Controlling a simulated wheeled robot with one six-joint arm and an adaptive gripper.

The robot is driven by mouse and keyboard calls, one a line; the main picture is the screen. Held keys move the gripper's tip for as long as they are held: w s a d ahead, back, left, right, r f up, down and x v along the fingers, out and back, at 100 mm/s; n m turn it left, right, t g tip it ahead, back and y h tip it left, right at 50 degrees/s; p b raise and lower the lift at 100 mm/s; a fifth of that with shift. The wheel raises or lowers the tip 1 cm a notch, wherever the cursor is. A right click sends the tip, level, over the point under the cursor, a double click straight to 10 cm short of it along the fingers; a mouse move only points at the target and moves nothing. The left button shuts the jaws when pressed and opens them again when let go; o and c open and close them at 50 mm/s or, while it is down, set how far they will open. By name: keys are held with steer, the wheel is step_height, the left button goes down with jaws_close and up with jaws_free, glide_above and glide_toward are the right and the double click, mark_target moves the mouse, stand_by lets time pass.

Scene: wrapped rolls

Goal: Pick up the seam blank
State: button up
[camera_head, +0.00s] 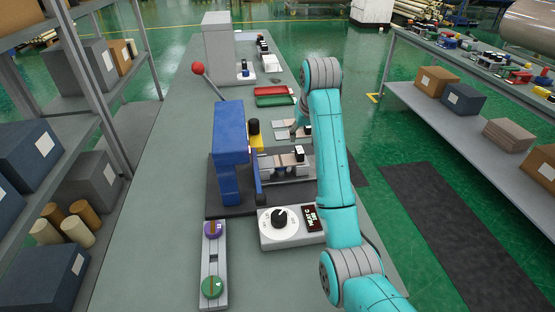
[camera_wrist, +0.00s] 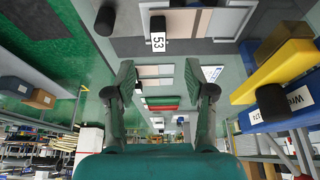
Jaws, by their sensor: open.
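My gripper (camera_head: 298,130) is at the far end of my teal arm, just beyond the blue press, and is partly hidden by the arm. In the wrist view its two dark green fingers (camera_wrist: 168,82) are spread apart with nothing held between them. Flat pale pieces (camera_head: 284,125) lie on the bench by the gripper; in the wrist view a pale piece (camera_wrist: 155,72) shows between and beyond the fingers. One of these may be the seam blank, but I cannot tell which. The fixture (camera_head: 287,172) beside the press holds strips and a black block with a white label.
The blue press (camera_head: 230,145) with its red-knobbed lever (camera_head: 198,68) stands left of my arm. A dial box (camera_head: 282,226) and a two-button panel (camera_head: 213,262) are nearer. Red and green trays (camera_head: 273,96) lie farther back. The bench's left strip is clear.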

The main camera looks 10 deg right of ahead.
mark_target(300, 150)
steer(key=x, duration=0.5)
steer(key=shift+a, duration=0.15)
steer(key=shift+d+x, duration=0.15)
steer(key=shift+x, duration=1.2)
steer(key=shift+d+x, duration=0.1)
steer(key=shift+x, duration=1.3)
steer(key=shift+w+r, duration=0.15)
jaws_close()
